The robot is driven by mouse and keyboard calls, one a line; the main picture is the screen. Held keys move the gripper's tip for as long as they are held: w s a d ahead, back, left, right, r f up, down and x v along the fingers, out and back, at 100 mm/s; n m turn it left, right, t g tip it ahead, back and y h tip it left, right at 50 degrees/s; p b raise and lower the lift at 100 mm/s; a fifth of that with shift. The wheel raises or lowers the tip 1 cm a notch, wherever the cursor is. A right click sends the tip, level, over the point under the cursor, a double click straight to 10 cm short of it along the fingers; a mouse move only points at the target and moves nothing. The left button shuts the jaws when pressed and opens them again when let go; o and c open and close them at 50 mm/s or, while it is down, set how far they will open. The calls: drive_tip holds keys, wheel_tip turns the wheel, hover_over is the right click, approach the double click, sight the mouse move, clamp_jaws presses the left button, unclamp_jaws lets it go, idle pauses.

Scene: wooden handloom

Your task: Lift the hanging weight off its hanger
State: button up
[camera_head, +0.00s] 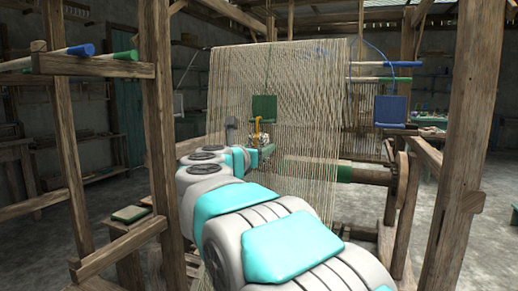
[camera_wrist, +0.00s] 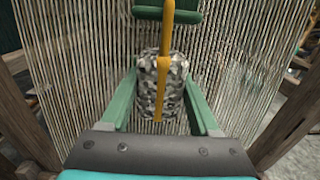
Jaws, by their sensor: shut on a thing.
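The hanging weight (camera_wrist: 173,100) is a mottled grey and white stone-like block. It sits between the two green fingers of my gripper (camera_wrist: 161,88), which is shut on it. A yellow hook or strap (camera_wrist: 167,35) runs from above down over the weight's near face; I cannot tell whether it still carries the weight. In the head view the weight (camera_head: 265,133) is small, beside the yellow piece (camera_head: 257,128), just below a green board (camera_head: 263,109). My gripper (camera_head: 264,147) is partly hidden there by my own wrist.
A sheet of pale vertical warp threads (camera_head: 310,100) stands close behind the weight. A blue board (camera_head: 391,111) hangs to the right. Wooden loom posts (camera_head: 158,100) stand left and right (camera_head: 462,150).

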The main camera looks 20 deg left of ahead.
clamp_jaws()
drive_tip(key=shift+r, duration=0.1)
drive_tip(key=shift+r, duration=0.1)
drive_tip(key=shift+r+p, duration=0.75)
drive_tip(key=shift+r, duration=0.35)
drive_tip(key=s+a+b, duration=0.1)
drive_tip(key=s+b, duration=0.5)
drive_tip(key=s, duration=0.8)
